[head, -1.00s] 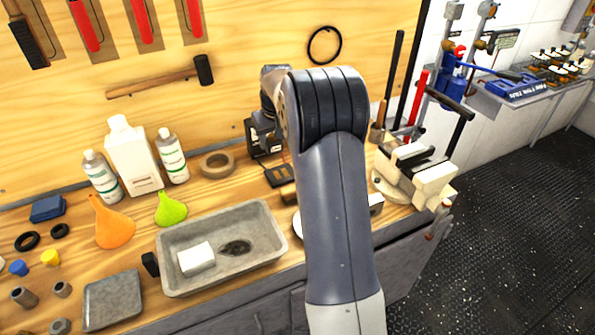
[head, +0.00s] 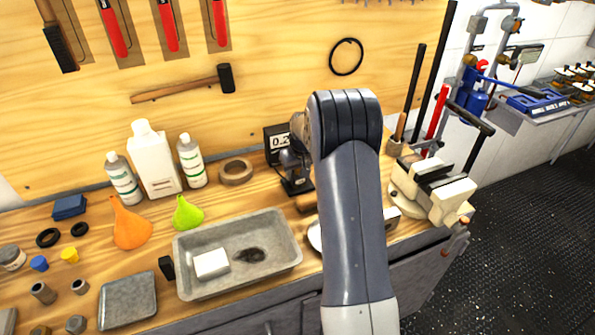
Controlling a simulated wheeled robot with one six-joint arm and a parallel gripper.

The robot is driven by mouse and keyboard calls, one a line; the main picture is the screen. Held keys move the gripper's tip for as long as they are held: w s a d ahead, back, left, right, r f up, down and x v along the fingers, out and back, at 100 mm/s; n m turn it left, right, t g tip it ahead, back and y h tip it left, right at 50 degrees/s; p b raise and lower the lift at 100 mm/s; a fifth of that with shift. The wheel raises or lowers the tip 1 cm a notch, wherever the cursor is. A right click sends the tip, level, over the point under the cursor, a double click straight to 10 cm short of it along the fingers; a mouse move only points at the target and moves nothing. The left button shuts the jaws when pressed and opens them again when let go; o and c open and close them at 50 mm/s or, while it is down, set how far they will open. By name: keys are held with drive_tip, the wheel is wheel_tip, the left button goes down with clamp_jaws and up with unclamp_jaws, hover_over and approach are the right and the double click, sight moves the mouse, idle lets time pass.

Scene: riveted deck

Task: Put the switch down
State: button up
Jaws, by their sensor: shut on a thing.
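My gripper (head: 294,174) is at the end of my arm, left of the wrist, low over the back of the wooden bench. It is shut on a small dark thing, which I take for the switch (head: 299,188). The switch is small and partly covered by the fingers, and I cannot tell whether it touches the bench. Behind it stands a dark display box (head: 279,142) reading "0.2", partly hidden by my gripper.
A grey tray (head: 290,226) with a white block (head: 211,264) lies in front. A tape roll (head: 236,172), green funnel (head: 187,213) and bottles stand to the left. A vise (head: 440,192) is at the right. My forearm hides part of the bench.

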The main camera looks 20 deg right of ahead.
drive_tip(key=shift+f+b, duration=0.3)
drive_tip(key=o, duration=1)
drive_tip(key=shift+r, duration=0.1)
drive_tip(key=shift+r, duration=0.5)
drive_tip(key=v, duration=1.1)
drive_tip(key=shift+r+b, duration=0.2)
drive_tip(key=shift+b, duration=0.1)
drive_tip(key=shift+s+f, duration=0.1)
